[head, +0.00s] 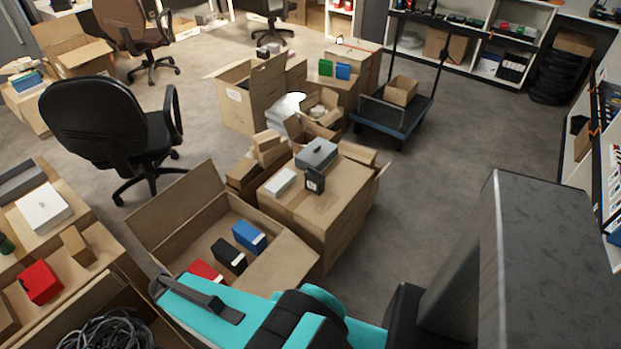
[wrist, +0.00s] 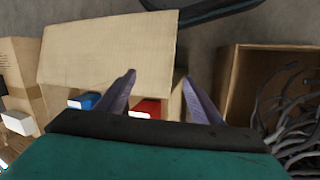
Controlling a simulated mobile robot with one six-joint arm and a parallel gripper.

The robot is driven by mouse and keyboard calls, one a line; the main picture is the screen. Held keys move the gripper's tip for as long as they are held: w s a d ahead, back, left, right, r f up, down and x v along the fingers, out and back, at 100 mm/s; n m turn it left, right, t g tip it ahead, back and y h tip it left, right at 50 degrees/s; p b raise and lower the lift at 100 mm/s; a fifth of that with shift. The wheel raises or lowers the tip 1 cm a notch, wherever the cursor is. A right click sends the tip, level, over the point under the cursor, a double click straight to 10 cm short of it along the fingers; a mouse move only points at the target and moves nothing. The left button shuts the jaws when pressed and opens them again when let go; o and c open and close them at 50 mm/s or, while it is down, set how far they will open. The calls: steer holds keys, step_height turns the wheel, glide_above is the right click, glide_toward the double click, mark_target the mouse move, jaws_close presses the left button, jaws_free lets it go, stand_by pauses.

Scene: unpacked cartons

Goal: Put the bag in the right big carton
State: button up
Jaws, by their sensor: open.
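A big open carton (head: 278,268) stands front centre in the head view, with a red package (head: 206,270), a black one (head: 229,255) and a blue one (head: 249,236) inside. I cannot tell which thing is the bag. In the wrist view my gripper (wrist: 159,81) is open and empty, its two fingers spread above the near part of this carton. The red package (wrist: 146,108) shows between the fingers and the blue one (wrist: 84,101) to their left. A raised carton flap (wrist: 105,50) lies beyond. In the head view my fingertips are not clear.
A carton of grey cables (head: 105,332) stands at the lower left and also shows in the wrist view (wrist: 285,120). A closed carton (head: 335,215) bearing small boxes stands behind. A chair (head: 110,125) is at left. The floor at right is clear.

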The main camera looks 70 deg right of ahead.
steer(key=s+a+r+n+g+y+p, duration=0.2)
steer(key=s+a+r+n+p, duration=0.2)
steer(key=s+a+p, duration=0.3)
steer(key=s+a, duration=0.5)
steer(key=a, duration=0.2)
steer(key=shift+a+r+n+g+y, duration=0.2)
steer(key=shift+n+g+y, duration=0.1)
steer(key=shift+n+y, duration=0.1)
steer(key=shift+s, duration=0.1)
steer(key=c, duration=0.8)
steer(key=shift+o, duration=0.2)
